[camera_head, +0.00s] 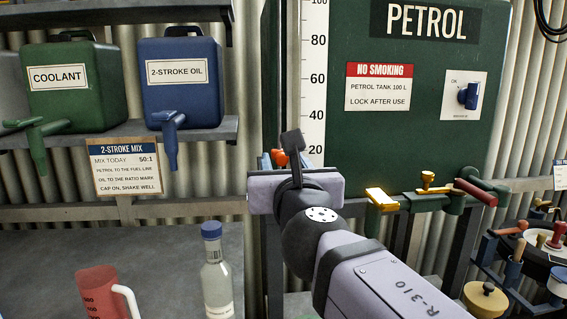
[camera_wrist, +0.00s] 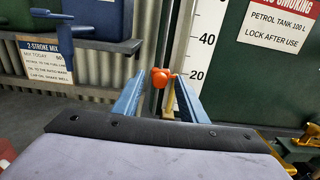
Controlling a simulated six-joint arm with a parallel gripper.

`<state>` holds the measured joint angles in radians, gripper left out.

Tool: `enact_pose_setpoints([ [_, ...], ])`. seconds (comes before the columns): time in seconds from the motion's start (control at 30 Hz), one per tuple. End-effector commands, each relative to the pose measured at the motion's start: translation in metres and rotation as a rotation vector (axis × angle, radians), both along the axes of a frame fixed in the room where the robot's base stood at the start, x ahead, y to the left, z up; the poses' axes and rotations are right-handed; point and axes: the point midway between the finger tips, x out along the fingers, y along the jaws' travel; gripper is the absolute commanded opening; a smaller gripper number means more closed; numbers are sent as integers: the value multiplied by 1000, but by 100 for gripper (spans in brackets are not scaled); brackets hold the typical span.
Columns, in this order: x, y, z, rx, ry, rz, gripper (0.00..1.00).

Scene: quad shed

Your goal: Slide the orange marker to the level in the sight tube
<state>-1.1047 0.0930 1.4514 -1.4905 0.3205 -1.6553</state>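The orange marker (camera_wrist: 160,77) is a small rounded knob just left of the white level scale (camera_wrist: 199,55), at a height a little above the 20 mark. In the head view the marker (camera_head: 281,158) shows partly behind my wrist. My gripper (camera_wrist: 165,73) has its two blue fingers apart, with the marker between or just beyond their tips; contact cannot be told. The sight tube beside the scale is narrow and largely hidden. A yellowish strip (camera_wrist: 170,98) shows below the marker, between the fingers; I cannot tell whether it is the liquid.
The green petrol tank (camera_head: 425,135) stands right of the scale (camera_head: 315,70), with a brass-coloured lever (camera_head: 382,198) low in front. A blue oil can (camera_head: 181,95) sits on the left shelf. A bottle (camera_head: 216,275) and red jug (camera_head: 103,295) stand on the bench below.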

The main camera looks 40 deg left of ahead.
Motion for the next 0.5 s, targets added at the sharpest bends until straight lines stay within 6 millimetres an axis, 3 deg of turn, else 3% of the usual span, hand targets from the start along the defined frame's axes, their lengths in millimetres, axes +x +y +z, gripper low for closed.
enact_pose_setpoints([
  [0.5, -38, -37, -1, 1, -1, 2, 38],
])
